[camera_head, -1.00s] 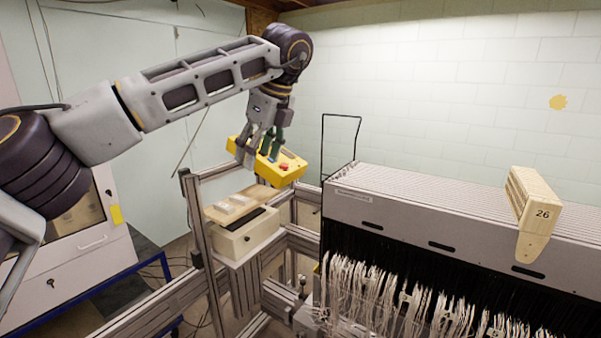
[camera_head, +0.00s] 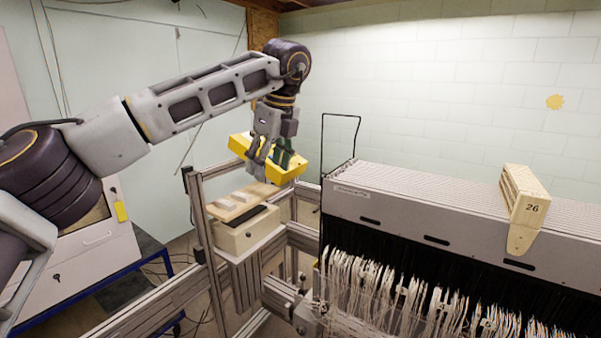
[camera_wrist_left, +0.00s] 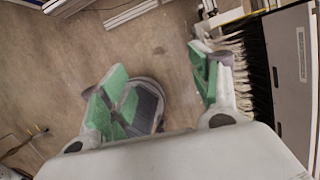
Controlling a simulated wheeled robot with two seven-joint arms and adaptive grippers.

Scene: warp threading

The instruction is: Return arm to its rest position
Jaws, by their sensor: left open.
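My left arm comes in from the left. Its left gripper (camera_head: 272,163) points down in the middle of the head view, in front of a yellow box (camera_head: 240,145), and hides part of that box. In the left wrist view the green finger pads stand wide apart. The left gripper (camera_wrist_left: 165,92) is open, with floor showing between the pads and no object held. My right arm and gripper are not in view.
A beige box (camera_head: 247,237) with a wooden top stands on the metal frame (camera_head: 199,220) below the gripper. The loom (camera_head: 430,215) with white threads fills the right. A wooden block (camera_head: 523,200) marked 26 sits on its top. A white cabinet (camera_head: 85,265) stands left.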

